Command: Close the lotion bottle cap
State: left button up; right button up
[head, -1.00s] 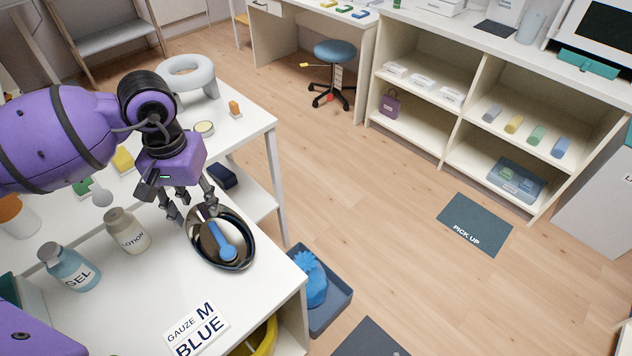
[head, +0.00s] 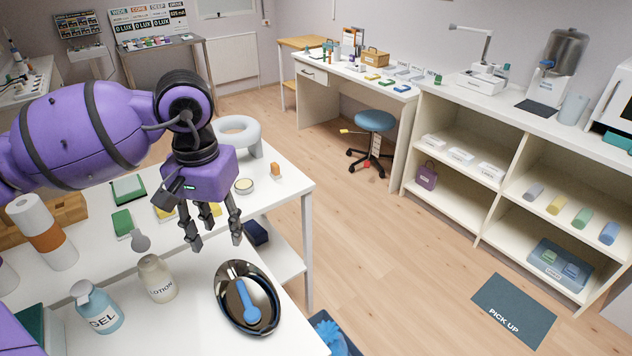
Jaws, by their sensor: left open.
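The lotion bottle (head: 158,279) stands upright on the white table, beige with a "LOTION" label. Its top is pale and rounded; I cannot tell whether the cap is open or shut. My left gripper (head: 216,243) is open and empty, above the table to the right of the bottle and just behind the oval metal tray. It does not touch the bottle. My right gripper is not in view.
A gel bottle (head: 97,308) stands left of the lotion. The metal tray (head: 226,302) holds a blue-handled tool (head: 247,300). A white ring-shaped cushion (head: 238,132) and a small round tin (head: 243,186) are further back. Open floor lies right of the table.

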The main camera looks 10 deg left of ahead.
aim_at(140, 242)
jog(key=k, duration=1)
